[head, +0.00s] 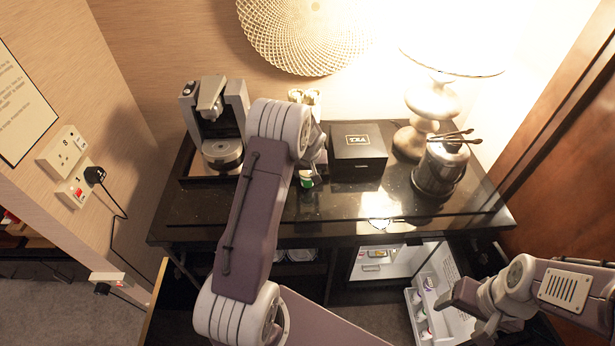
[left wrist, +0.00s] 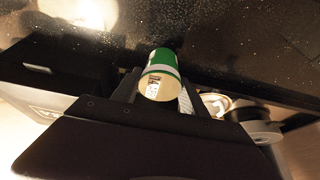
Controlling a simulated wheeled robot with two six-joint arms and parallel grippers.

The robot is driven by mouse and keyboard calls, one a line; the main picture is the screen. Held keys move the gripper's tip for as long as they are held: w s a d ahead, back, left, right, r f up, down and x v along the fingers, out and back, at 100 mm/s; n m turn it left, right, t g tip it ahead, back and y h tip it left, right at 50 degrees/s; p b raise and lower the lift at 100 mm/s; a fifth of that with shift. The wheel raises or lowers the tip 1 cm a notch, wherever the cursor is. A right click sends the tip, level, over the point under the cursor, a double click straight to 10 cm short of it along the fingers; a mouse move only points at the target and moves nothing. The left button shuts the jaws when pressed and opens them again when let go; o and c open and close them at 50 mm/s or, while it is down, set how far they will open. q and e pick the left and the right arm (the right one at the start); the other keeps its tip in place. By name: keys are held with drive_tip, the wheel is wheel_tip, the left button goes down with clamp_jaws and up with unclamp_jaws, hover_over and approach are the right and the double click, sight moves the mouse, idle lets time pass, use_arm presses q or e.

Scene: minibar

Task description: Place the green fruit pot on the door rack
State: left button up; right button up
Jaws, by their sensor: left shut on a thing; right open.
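The green fruit pot (head: 306,183) is at my left gripper (head: 313,176), above the dark counter in front of the black box. In the left wrist view the pot (left wrist: 161,72), green with a pale end, sits between the two fingers (left wrist: 158,92), which are shut on it. My left arm hides part of this gripper in the head view. The white door rack (head: 423,310) is on the open minibar door at lower right, with several small pots in it. My right gripper (head: 465,311) is open beside the door rack, partly overlapping the door.
A coffee machine (head: 217,125) stands at the counter's left. A black box (head: 358,151), a lamp (head: 431,105) and a metal bucket with tongs (head: 440,169) stand at its middle and right. The lit minibar interior (head: 385,264) is below the counter (head: 350,205). The counter's front middle is clear.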

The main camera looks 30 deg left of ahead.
use_arm(q)
drive_tip(key=shift+w+r, duration=0.1)
drive_tip(key=shift+r, duration=0.85)
drive_tip(key=d+r+b, duration=0.3)
drive_tip(key=d+r, duration=0.4)
drive_tip(key=d, duration=0.4)
drive_tip(key=shift+d+r+b, duration=0.15)
drive_tip(key=shift+d+b, duration=0.2)
